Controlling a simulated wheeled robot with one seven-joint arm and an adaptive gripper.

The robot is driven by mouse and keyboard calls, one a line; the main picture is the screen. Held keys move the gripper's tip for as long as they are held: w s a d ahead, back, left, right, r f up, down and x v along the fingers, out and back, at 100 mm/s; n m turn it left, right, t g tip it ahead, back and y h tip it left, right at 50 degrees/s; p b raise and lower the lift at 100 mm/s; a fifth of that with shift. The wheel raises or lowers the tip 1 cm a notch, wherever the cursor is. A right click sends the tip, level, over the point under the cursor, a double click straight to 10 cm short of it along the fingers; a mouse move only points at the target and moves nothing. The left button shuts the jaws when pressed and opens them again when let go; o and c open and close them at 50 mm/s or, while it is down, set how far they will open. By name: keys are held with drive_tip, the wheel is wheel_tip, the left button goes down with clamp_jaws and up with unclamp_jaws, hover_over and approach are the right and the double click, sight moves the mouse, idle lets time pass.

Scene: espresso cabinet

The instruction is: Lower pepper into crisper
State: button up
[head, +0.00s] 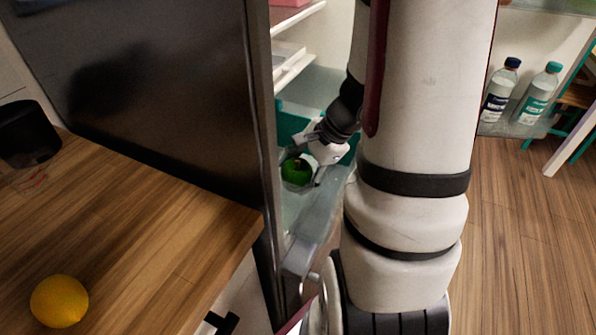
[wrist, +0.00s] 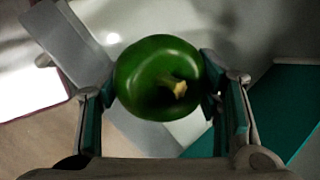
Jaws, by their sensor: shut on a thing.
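A green pepper (wrist: 155,68) is between the two fingers of my gripper (wrist: 160,88) in the wrist view, its stem facing the camera. Both fingertips press on its sides. In the head view the pepper (head: 297,171) hangs under my gripper (head: 305,172), inside the open fridge, over the pale clear crisper drawer (head: 325,195) low in the fridge. I cannot tell whether the pepper touches the drawer floor. Part of the drawer is hidden behind my arm.
A teal box (head: 292,121) stands behind my gripper in the fridge. White shelves (head: 292,70) are above. The dark fridge side (head: 165,90) and wooden counter (head: 170,240) with an orange fruit (head: 59,301) lie left. The open door holds two bottles (head: 537,95) at right.

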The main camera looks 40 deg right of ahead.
drive_tip(key=shift+f+b, duration=1.3)
drive_tip(key=shift+b, duration=0.05)
idle(0.7)
drive_tip(key=o, duration=1.2)
drive_tip(key=shift+o, duration=0.2)
wheel_tip(320, 180, up, 10)
